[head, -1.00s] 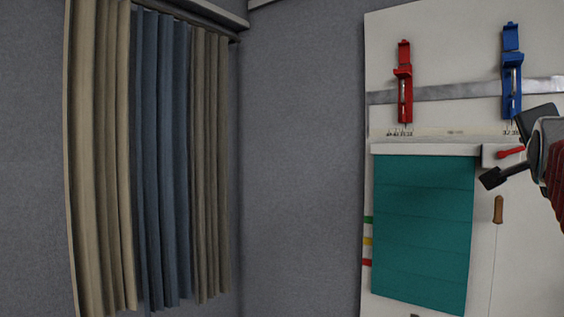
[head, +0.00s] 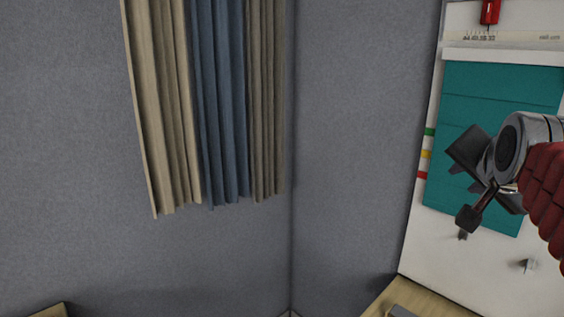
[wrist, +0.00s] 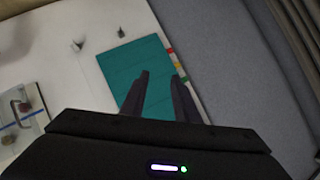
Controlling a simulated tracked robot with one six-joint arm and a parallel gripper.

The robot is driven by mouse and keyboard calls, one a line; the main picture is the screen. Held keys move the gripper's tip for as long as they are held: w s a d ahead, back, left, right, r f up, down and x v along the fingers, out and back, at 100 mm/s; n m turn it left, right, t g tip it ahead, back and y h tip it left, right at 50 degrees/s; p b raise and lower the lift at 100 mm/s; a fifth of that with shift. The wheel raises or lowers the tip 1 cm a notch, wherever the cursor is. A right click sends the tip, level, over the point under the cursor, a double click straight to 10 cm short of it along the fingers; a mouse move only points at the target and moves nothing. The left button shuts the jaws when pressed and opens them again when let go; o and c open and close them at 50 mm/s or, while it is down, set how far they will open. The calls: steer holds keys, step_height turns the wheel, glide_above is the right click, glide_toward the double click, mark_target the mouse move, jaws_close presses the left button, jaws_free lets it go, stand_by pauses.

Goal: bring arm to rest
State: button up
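My gripper (head: 464,179) shows at the right of the head view, held in the air in front of a white wall board. In the wrist view my two dark fingers (wrist: 161,76) stand apart with a clear gap between them. Nothing shows between them, so my gripper is open and empty. My arm comes in from the right edge of the head view, and most of it is out of frame.
A teal cloth panel (head: 490,95) hangs on the white board (head: 428,232). Striped curtains (head: 220,100) hang on the grey wall to the left. A wooden surface (head: 430,302) shows at the bottom right. The middle of the view is free.

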steer(key=s+a+f+n+g+y, duration=0.1)
steer(key=s+a+f+n, duration=0.3)
steer(key=f, duration=0.5)
steer(key=s+a+f+n+g+y, duration=0.2)
steer(key=s+a+f+n+g, duration=0.1)
steer(key=s+a+f, duration=0.3)
steer(key=s+a+f+n+g+y, duration=0.2)
steer(key=s+a+f+n, duration=0.3)
steer(key=a+f, duration=0.4)
step_height(320, 180, down, 3)
steer(key=shift+s, duration=0.25)
